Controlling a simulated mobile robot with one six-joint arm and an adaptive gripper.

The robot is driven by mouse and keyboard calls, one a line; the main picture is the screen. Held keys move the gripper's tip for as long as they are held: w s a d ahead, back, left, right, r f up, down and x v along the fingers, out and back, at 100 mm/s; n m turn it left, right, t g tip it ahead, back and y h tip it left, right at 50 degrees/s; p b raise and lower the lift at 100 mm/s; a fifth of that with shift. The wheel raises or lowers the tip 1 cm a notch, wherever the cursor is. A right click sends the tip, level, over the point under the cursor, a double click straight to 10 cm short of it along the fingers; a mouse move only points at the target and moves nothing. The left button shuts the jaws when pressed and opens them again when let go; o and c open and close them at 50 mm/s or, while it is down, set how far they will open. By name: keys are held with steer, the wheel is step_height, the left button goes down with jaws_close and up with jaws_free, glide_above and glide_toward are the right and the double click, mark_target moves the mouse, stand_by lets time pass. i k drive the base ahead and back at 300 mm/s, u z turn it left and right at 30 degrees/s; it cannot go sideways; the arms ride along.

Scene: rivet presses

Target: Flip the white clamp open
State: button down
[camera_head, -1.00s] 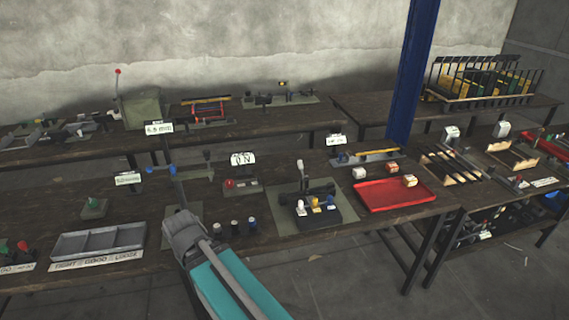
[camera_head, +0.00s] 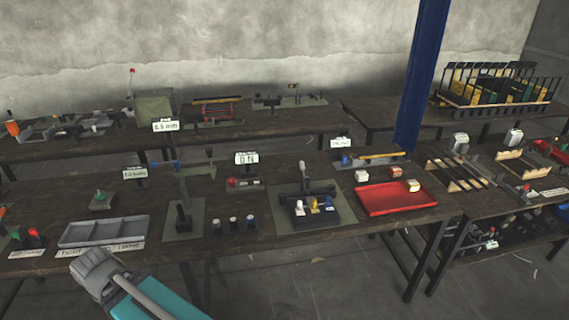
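A black fixture on a grey-green mat (camera_head: 340,212) stands in the middle of the front bench. A pale-tipped upright lever (camera_head: 303,172) rises at its back. A black block at its front carries a white piece (camera_head: 299,208), a yellow piece (camera_head: 314,205) and a blue piece (camera_head: 329,203). I cannot tell which pale part is the white clamp, or whether it is open. My arm, teal with a grey end (camera_head: 94,272), is at the lower left, over the bench's front edge and well away from the fixture. The gripper's fingers cannot be made out.
A red tray (camera_head: 385,207) with small blocks lies right of the fixture. Several small cylinders (camera_head: 233,224) and a black upright lever (camera_head: 183,213) stand left of it. A grey compartment tray (camera_head: 75,238) lies near my arm. A blue post (camera_head: 417,90) rises behind the bench.

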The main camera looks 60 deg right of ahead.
mark_target(301, 165)
steer(key=u, duration=0.8)
steer(key=k, duration=1.05)
steer(key=z, duration=1.85)
